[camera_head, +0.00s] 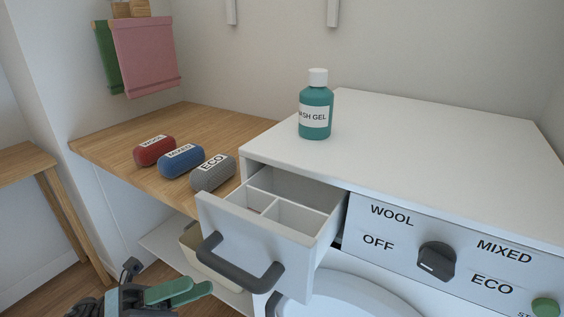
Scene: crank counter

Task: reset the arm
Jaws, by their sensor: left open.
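My left gripper (200,287) shows at the bottom left, with green fingers pointing right. It is open, with nothing visible between the fingers. It is low, in front of the counter and to the left of the drawer handle (240,277), apart from it. The detergent drawer (265,248) of the white machine is pulled out and its visible compartments look empty. Most of my left arm is cut off by the lower edge. My right gripper is not in view.
Red (154,150), blue (180,161) and grey (212,173) labelled capsules lie on the wooden counter (112,142). A teal wash gel bottle (315,98) stands on the machine top (430,140). A dial (436,261) sits on the front panel. A bin (190,245) is below the counter.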

